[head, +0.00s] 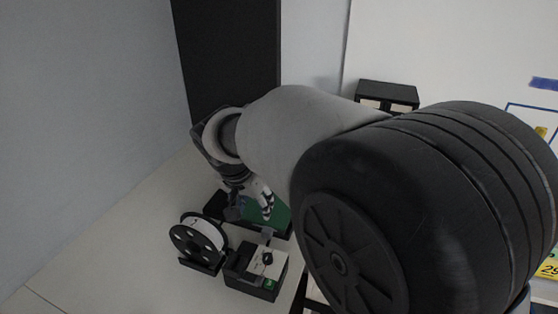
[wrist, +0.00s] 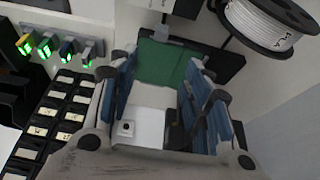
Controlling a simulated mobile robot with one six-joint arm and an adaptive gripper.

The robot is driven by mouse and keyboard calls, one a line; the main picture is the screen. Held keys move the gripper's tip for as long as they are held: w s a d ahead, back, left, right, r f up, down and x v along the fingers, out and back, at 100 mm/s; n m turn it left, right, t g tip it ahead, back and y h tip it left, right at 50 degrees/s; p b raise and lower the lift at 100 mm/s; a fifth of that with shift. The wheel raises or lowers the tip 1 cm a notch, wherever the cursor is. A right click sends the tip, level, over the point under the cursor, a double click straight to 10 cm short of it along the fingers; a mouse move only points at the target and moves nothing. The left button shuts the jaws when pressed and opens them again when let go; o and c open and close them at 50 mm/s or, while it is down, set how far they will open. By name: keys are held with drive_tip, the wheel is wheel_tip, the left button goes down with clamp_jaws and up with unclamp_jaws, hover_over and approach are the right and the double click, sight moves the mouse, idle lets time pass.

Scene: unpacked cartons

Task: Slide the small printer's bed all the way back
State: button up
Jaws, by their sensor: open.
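The small printer has a flat green bed (head: 279,214), partly covered by my gripper in the head view. The bed (wrist: 163,62) also shows in the wrist view, beyond and between my fingers. The printer's front box (head: 257,278) has a white top and a black knob. My gripper (head: 254,204) points down over the printer, close to the bed. In the wrist view my gripper (wrist: 158,72) is open, one blue-sided finger on each side, with nothing held between them. I cannot tell whether a finger touches the bed.
A white filament spool (head: 203,232) on a black holder stands left of the printer. A wall and a dark panel (head: 228,60) rise behind. In the wrist view, several green-lit pieces (wrist: 47,47) and a black rack of pale labels (wrist: 60,115) lie to the left.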

sight(267, 229)
drive_tip(key=b+x, duration=0.4)
drive_tip(key=x, duration=1.4)
drive_tip(key=shift+w+a+b, duration=0.1)
drive_tip(key=shift+b, duration=0.25)
drive_tip(key=shift+c, duration=0.6)
clamp_jaws()
